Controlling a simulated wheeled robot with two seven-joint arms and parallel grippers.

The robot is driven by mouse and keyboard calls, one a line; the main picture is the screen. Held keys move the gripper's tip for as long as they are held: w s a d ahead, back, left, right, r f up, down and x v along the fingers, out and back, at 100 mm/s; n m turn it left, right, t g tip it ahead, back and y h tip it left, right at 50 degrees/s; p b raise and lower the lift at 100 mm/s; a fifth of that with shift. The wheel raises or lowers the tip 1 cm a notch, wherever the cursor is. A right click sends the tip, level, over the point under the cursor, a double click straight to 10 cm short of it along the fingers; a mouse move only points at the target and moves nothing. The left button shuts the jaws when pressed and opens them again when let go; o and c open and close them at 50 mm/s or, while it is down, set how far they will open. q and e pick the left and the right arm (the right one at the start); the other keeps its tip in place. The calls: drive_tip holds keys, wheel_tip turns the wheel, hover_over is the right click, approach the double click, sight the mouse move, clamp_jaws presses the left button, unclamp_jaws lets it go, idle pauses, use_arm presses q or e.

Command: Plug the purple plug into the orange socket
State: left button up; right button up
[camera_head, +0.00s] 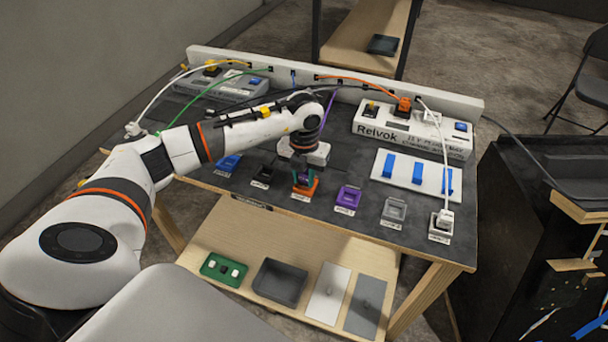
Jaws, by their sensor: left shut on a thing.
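My left gripper (303,174) points down over the orange socket (306,190) in the front row of the dark table top. It is shut on the purple plug, which is mostly hidden between the fingers and is at or just above the socket; I cannot tell whether it is seated. The purple cable (329,108) runs from the back rail down behind my left wrist. My right gripper is not in view.
Blue (227,165), black (263,175), purple (348,199) and grey (394,209) sockets flank the orange one. A white plug (443,219) stands at the row's right end. A white Relvok console (412,131) and a blue switch panel (417,173) lie behind.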

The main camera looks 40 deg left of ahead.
use_arm(q)
drive_tip(key=shift+f+b, duration=0.3)
drive_tip(key=shift+f, duration=0.1)
idle(0.4)
drive_tip(key=shift+f, duration=0.3)
idle(0.3)
drive_tip(key=shift+s+f+b, duration=0.1)
drive_tip(key=shift+f+b, duration=0.05)
drive_tip(key=shift+b, duration=0.2)
idle(0.6)
drive_tip(key=o, duration=0.9)
drive_tip(key=shift+f, duration=0.1)
drive_tip(key=shift+c, duration=0.9)
